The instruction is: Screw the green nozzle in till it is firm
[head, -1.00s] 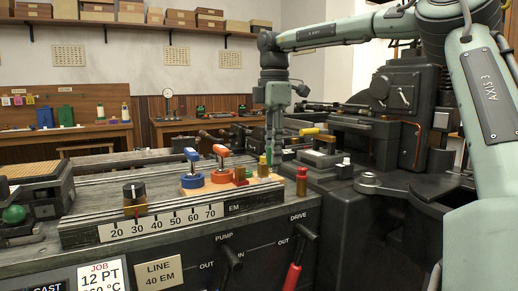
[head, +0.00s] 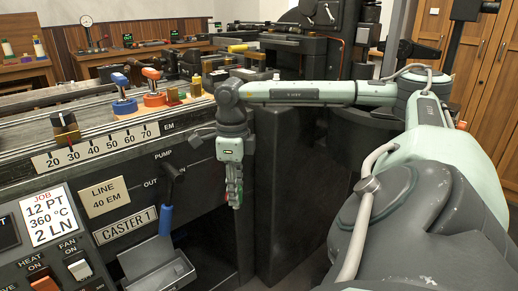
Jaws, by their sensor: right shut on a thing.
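My right gripper (head: 236,203) hangs pointing down in front of the caster's front face, to the right of the blue-handled pump lever. It is shut on a small green thing (head: 238,185), which I take to be the green nozzle. The fingers cover most of it, so its shape and lower end are hard to make out. It appears clear of the machine, but I cannot tell the gap. I cannot make out the socket for the nozzle. My left gripper is not in view.
The pump lever (head: 166,220) sticks out left of my gripper. A grey metal tray (head: 155,262) juts out below it. On the machine top stand a blue clamp-like piece (head: 124,106), an orange one (head: 155,98) and a brass piece (head: 196,88). A dark cabinet body stands right of the gripper.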

